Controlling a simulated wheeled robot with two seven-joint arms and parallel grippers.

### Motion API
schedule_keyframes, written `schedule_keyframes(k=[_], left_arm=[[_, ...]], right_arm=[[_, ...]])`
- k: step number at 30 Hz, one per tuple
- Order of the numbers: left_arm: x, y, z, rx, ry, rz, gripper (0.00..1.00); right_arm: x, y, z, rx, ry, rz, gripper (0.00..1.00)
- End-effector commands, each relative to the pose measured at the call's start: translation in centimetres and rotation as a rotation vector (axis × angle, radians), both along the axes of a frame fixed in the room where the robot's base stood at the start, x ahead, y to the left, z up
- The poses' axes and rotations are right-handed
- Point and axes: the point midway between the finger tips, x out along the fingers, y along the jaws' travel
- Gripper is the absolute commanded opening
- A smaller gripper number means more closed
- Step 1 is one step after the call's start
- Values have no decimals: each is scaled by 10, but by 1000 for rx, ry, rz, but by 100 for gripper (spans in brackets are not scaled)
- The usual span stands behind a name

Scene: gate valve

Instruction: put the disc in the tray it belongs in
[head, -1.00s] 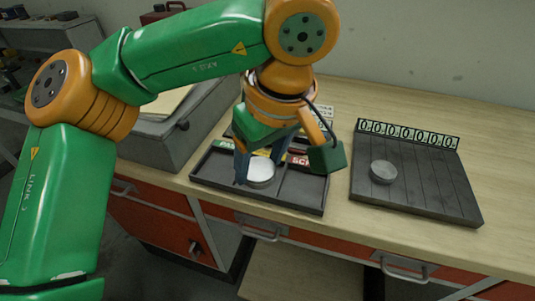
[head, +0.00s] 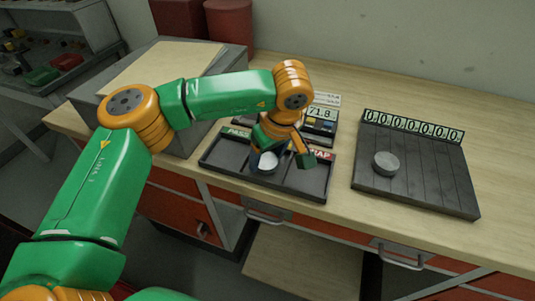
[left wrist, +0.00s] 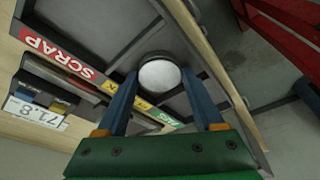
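My left gripper (head: 268,158) points down into the black tray (head: 318,198) with PASS, yellow and SCRAP labels. Its blue fingers stand on both sides of a pale round disc (head: 267,162). In the left wrist view the disc (left wrist: 160,74) sits between the fingertips, which appear to touch its edges. It is at the middle compartment, by the yellow label (left wrist: 143,104), which is partly hidden by a finger. I cannot tell whether it rests on the tray floor. Another grey disc (head: 386,163) lies on the dark slatted plate at the right. My right gripper is not in view.
A display reading 71.8 (head: 322,113) stands behind the tray. The dark plate (head: 430,185) has a row of zeros (head: 412,125) along its back edge. A grey block (head: 222,100) stands at the left. Bare wooden bench (head: 500,170) lies right of the plate.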

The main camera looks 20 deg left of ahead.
Motion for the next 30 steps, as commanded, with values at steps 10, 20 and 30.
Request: schedule_keyframes(k=[10,20,30], left_arm=[[0,0,1,0,0,0,96],[-7,-11,52,-1,-6,2,96],[-19,-26,118,-1,-1,0,96]], right_arm=[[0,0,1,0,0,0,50],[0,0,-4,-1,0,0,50],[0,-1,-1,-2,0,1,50]])
